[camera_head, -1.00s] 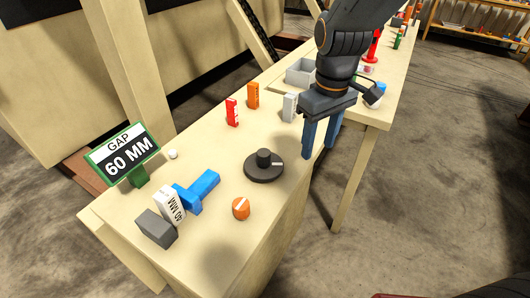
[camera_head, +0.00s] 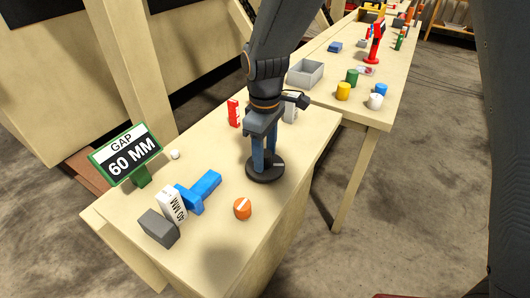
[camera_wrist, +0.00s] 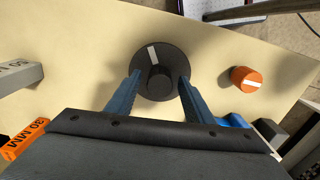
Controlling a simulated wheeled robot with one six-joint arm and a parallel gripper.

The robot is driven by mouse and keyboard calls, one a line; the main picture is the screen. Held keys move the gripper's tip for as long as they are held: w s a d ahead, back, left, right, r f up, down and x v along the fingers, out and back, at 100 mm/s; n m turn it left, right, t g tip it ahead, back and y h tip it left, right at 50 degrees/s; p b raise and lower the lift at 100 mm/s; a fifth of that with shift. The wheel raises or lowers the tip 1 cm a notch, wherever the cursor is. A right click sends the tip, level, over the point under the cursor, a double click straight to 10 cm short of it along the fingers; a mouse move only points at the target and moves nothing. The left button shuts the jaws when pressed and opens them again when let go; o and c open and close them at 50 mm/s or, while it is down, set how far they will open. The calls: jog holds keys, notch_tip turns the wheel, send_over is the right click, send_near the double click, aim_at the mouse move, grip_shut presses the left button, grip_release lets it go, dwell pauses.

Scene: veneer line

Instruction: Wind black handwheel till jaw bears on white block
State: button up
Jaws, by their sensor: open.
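The black handwheel (camera_head: 262,174) lies on the bench, a flat disc with a raised hub and a white mark. It also shows in the wrist view (camera_wrist: 151,60). My gripper (camera_head: 264,165) is over it, pointing down, its blue fingers apart on either side of the hub (camera_wrist: 160,77). I cannot tell whether they touch the hub. The white block (camera_head: 172,206), marked 40 MM, stands between the grey fixed block (camera_head: 158,228) and the blue jaw (camera_head: 199,190). It looks close to both; whether the jaw touches it I cannot tell.
A sign (camera_head: 125,155) reads GAP 60 MM. An orange knob (camera_head: 242,208) with a white mark sits near the front. A red block (camera_head: 234,113) and a grey block (camera_head: 290,107) stand behind. An orange 30 MM block (camera_wrist: 22,140) shows in the wrist view.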

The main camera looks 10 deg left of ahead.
jog(key=shift+f, duration=0.2)
jog(key=c, duration=1)
jog(key=shift+c, duration=0.2)
jog(key=shift+m, duration=0.3)
